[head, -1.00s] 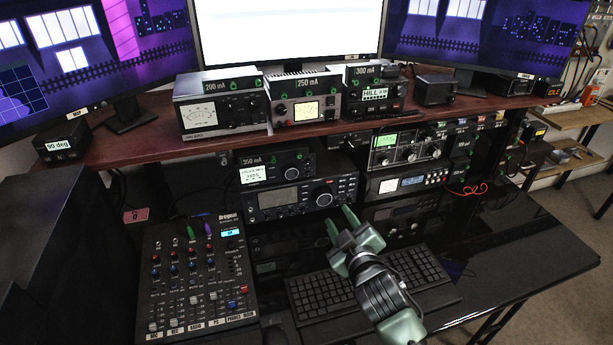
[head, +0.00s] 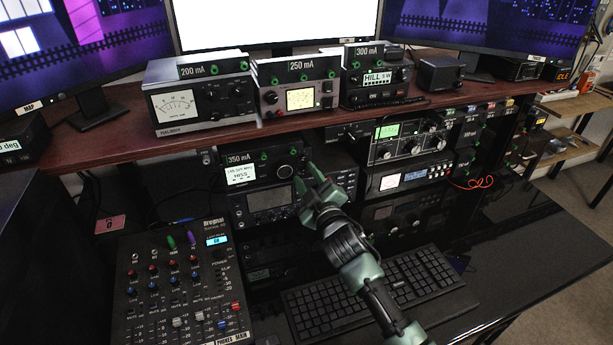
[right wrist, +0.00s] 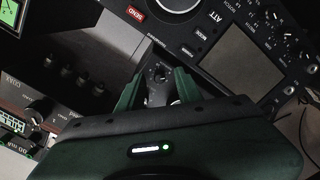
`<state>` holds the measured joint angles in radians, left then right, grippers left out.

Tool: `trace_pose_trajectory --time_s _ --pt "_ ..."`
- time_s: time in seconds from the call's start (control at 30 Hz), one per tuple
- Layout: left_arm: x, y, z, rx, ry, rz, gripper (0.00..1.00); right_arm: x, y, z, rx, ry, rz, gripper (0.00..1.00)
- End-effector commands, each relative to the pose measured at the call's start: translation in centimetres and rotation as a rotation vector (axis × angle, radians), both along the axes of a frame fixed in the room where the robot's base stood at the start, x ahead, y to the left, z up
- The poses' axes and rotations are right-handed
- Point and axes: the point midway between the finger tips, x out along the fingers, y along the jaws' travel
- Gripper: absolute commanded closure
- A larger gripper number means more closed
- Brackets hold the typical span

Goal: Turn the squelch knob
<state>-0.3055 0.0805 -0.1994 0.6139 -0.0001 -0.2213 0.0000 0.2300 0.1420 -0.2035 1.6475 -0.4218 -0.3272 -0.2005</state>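No readable squelch label shows, so I cannot tell for sure which knob it is. A small radio unit (head: 260,158) marked 350 mA has a lit screen (head: 240,174) reading HISS and a round dark knob (head: 284,171). My right gripper (head: 309,178) is just right of that knob, fingers apart and pointing up at the radios. In the right wrist view the open fingers (right wrist: 158,82) have a small dark round part (right wrist: 160,73) beyond the gap; contact cannot be told. My left gripper is not in view.
A larger radio (head: 268,199) sits below the small unit. A mixer (head: 175,285) stands left, a keyboard (head: 395,290) lies on the desk (head: 530,235). Meters stand on the red-brown shelf (head: 420,105) above. In the right wrist view a large knob (right wrist: 180,5) is close to the fingers.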

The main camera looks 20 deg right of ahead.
Motion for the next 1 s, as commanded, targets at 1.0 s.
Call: trace_pose_trajectory --time_s 1.0 --pt "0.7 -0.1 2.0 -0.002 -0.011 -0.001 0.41 0.3 0.0 0.0 0.478 0.018 -0.001 1.00"
